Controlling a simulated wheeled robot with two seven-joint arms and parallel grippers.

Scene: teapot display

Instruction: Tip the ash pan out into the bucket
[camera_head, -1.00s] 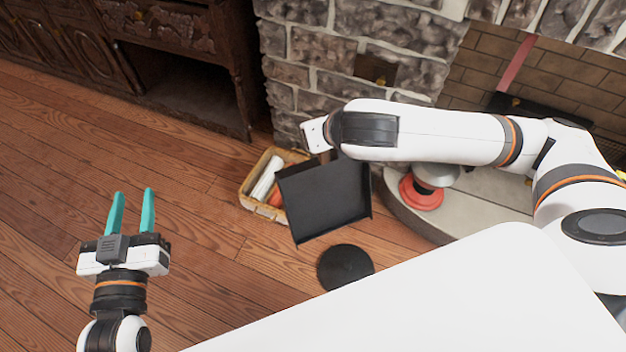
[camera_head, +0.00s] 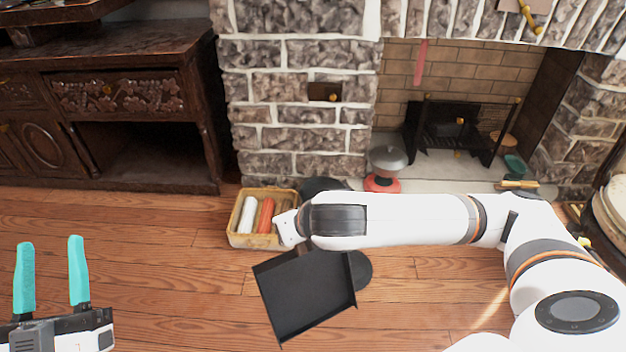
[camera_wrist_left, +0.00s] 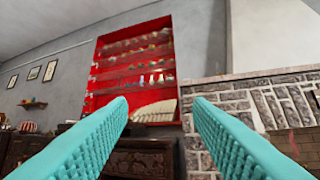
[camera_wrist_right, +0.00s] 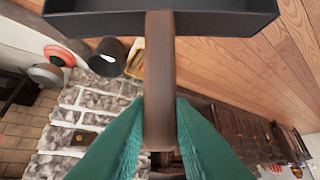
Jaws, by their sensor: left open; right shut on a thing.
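The black ash pan (camera_head: 305,290) hangs over the wood floor in the head view, its open inside facing up toward me. I can make out no ash in it. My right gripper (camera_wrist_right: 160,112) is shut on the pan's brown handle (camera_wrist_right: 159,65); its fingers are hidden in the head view. A dark round vessel, probably the bucket (camera_head: 320,186), stands behind my right forearm, partly hidden; it shows as a black cylinder in the right wrist view (camera_wrist_right: 108,57). The pan is nearer to me than it, apart from it. My left gripper (camera_head: 50,243) is open and empty at far left.
A yellow basket (camera_head: 240,240) with rolled items stands left of the bucket. A red-based pot with a grey lid (camera_head: 387,165) stands by the hearth. A flat black round thing (camera_head: 362,271) shows beside the pan. Floor at left is clear.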

